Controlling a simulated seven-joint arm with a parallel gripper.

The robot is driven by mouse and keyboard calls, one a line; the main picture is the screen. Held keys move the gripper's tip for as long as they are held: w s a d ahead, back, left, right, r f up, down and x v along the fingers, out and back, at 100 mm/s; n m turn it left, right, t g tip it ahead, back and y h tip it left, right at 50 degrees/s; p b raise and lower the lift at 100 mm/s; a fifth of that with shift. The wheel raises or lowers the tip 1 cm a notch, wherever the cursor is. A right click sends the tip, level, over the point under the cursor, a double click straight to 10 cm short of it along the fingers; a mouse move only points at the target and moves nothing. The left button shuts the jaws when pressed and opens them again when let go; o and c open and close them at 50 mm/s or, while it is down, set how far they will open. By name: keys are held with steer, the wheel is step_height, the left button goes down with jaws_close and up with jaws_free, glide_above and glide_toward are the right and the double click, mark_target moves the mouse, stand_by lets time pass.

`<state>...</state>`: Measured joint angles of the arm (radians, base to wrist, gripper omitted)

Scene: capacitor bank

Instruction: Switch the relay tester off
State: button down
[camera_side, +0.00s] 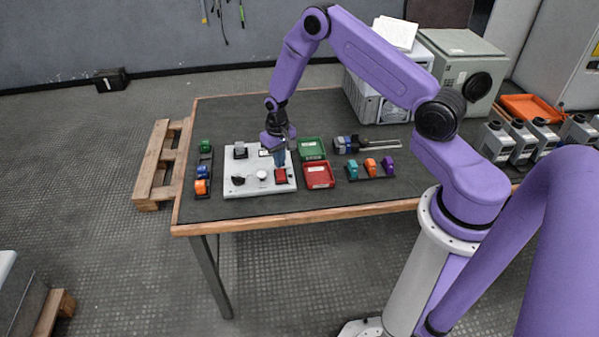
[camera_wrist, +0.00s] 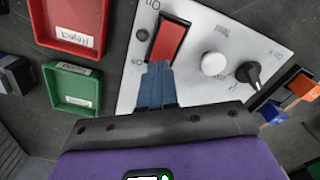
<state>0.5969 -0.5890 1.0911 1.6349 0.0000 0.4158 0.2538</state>
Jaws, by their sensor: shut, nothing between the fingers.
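The relay tester looks to be the light grey panel (camera_side: 250,188) on the bench; it fills the upper middle of the wrist view (camera_wrist: 215,85). Its red rocker switch (camera_wrist: 170,42) has an "On" label at its far end and a partly hidden label at its near end. The switch also shows in the side view (camera_side: 280,176). My gripper (camera_wrist: 158,70) is shut and empty, its blue fingertips at the near end of the rocker. I cannot tell whether they touch it. A white round knob (camera_wrist: 213,64) and a black pointer knob (camera_wrist: 249,74) sit beside the switch.
A red bin (camera_side: 319,184) labelled "Reject" and a green bin (camera_side: 311,157) stand right of the panel. Coloured parts on black strips lie to the left (camera_side: 202,172) and right (camera_side: 370,168). A grey-white instrument (camera_side: 375,100) stands at the back. The bench front is clear.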

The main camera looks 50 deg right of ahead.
steer(key=shift+f, duration=0.85)
stand_by(0.5)
steer(key=shift+r, duration=3.5)
steer(key=s+a+r+n, duration=0.7)
steer(key=s+a+r, duration=0.5)
steer(key=a+r, duration=0.2)
steer(key=s+r+n, duration=0.4)
steer(key=s, duration=0.7)
steer(key=s+r+n, duration=0.4)
steer(key=s, duration=0.8)
steer(key=shift+d+n, duration=0.3)
steer(key=shift+d, duration=0.15)
